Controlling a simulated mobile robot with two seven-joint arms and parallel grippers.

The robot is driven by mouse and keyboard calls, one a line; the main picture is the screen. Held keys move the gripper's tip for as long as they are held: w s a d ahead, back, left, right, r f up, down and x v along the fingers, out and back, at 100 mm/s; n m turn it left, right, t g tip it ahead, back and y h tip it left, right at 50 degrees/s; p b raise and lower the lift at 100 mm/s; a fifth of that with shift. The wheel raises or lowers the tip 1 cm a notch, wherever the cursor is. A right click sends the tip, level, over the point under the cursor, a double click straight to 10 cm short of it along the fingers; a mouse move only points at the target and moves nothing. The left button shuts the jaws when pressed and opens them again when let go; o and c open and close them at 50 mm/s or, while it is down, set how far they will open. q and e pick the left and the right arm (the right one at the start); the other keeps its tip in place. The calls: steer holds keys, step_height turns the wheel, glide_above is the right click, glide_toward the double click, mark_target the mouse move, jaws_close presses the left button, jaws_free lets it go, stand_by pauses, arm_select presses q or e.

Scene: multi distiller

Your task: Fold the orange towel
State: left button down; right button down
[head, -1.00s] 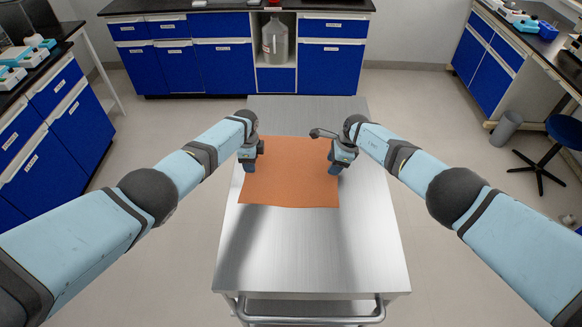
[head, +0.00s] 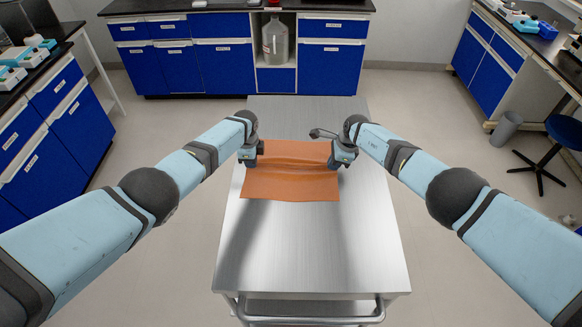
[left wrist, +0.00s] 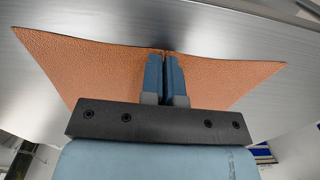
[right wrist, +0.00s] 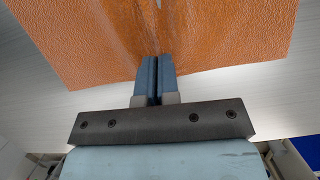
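The orange towel (head: 290,186) lies on the steel cart top, with a raised, wrinkled ridge running across it between my grippers. My left gripper (head: 249,163) is at the towel's left edge; in the left wrist view its fingers (left wrist: 166,75) are closed together on the pinched towel (left wrist: 105,68). My right gripper (head: 336,163) is at the right edge; in the right wrist view its fingers (right wrist: 155,77) are closed on the towel (right wrist: 225,35), which bunches at the fingertips. The towel's near and far parts spread out flat on either side of the ridge.
The steel cart top (head: 310,245) is bare in front of the towel and behind it. A cart handle (head: 310,318) is at the near edge. Blue cabinets (head: 220,65) stand beyond, with a large bottle (head: 274,40) on a shelf. A stool (head: 565,135) stands far right.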

arm_select(q)
steer(key=shift+r, duration=0.15)
